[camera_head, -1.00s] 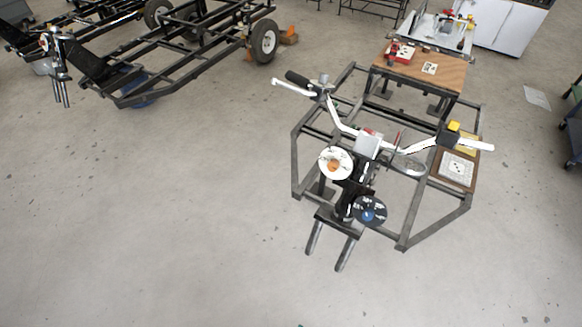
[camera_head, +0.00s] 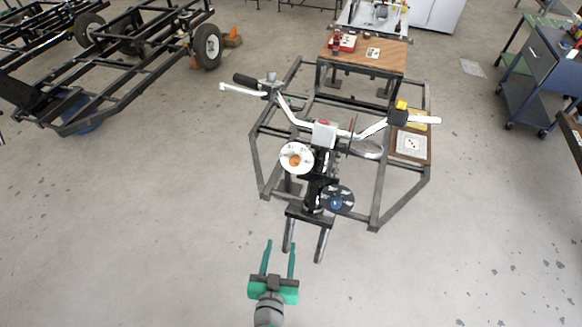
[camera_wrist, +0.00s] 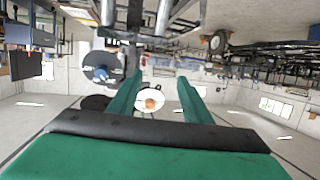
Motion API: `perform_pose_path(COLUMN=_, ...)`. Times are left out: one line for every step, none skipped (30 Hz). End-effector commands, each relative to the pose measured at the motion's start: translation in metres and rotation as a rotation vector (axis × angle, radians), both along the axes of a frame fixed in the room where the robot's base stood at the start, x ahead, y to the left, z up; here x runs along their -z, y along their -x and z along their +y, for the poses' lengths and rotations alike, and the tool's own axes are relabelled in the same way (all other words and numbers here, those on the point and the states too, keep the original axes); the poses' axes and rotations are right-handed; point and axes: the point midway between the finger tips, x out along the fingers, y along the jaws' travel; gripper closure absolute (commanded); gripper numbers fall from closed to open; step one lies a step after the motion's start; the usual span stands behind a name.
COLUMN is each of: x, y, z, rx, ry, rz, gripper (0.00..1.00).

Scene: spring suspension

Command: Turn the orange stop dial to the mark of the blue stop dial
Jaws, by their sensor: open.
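The orange stop dial (camera_head: 295,160) is an orange knob on a white round plate, on the left of the fork and handlebar assembly. The blue stop dial (camera_head: 335,203) is a blue knob on a dark round plate with pale marks, lower and to the right. My gripper (camera_head: 280,243) is open and empty, below and in front of both dials, apart from them. In the wrist view, turned upside down, the orange dial (camera_wrist: 150,103) shows between my green fingers (camera_wrist: 155,84), some way beyond them. The blue dial (camera_wrist: 102,73) is left of it. The exact dial settings are too small to read.
A white handlebar (camera_head: 365,132) spans above the dials, and two fork tubes (camera_head: 323,243) point down towards my gripper. A dark metal frame (camera_head: 400,205) stands around the assembly. A wooden table (camera_head: 390,55) is behind.

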Motion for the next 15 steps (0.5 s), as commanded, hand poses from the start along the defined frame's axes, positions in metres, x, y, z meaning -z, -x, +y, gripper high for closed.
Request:
perform_pose_path(x=-0.01, y=-0.021, z=0.004, rx=0.026, ry=-0.004, rz=-0.028, gripper=0.55)
perform_pose_path(x=-0.016, y=-0.032, z=0.004, rx=0.047, ry=-0.009, rz=-0.044, gripper=0.55)
perform_pose_path(x=-0.024, y=-0.046, z=0.005, rx=0.075, ry=-0.013, rz=-0.067, gripper=0.55)
perform_pose_path(x=-0.031, y=-0.055, z=0.006, rx=0.097, ry=-0.018, rz=-0.084, gripper=0.55)
perform_pose_path(x=-0.039, y=-0.065, z=0.007, rx=0.119, ry=-0.023, rz=-0.104, gripper=0.55)
perform_pose_path(x=-0.048, y=-0.076, z=0.008, rx=0.147, ry=-0.032, rz=-0.129, gripper=0.55)
perform_pose_path(x=-0.056, y=-0.083, z=0.009, rx=0.167, ry=-0.039, rz=-0.148, gripper=0.55)
perform_pose_path(x=-0.063, y=-0.09, z=0.009, rx=0.186, ry=-0.045, rz=-0.168, gripper=0.55)
perform_pose_path(x=-0.072, y=-0.098, z=0.01, rx=0.211, ry=-0.055, rz=-0.192, gripper=0.55)
perform_pose_path(x=-0.079, y=-0.103, z=0.011, rx=0.226, ry=-0.061, rz=-0.209, gripper=0.55)
perform_pose_path(x=-0.085, y=-0.107, z=0.012, rx=0.241, ry=-0.069, rz=-0.225, gripper=0.55)
perform_pose_path(x=-0.093, y=-0.112, z=0.012, rx=0.258, ry=-0.077, rz=-0.244, gripper=0.55)
perform_pose_path(x=-0.097, y=-0.115, z=0.013, rx=0.268, ry=-0.081, rz=-0.257, gripper=0.55)
perform_pose_path(x=-0.101, y=-0.117, z=0.013, rx=0.278, ry=-0.086, rz=-0.267, gripper=0.55)
perform_pose_path(x=-0.105, y=-0.12, z=0.013, rx=0.289, ry=-0.091, rz=-0.278, gripper=0.55)
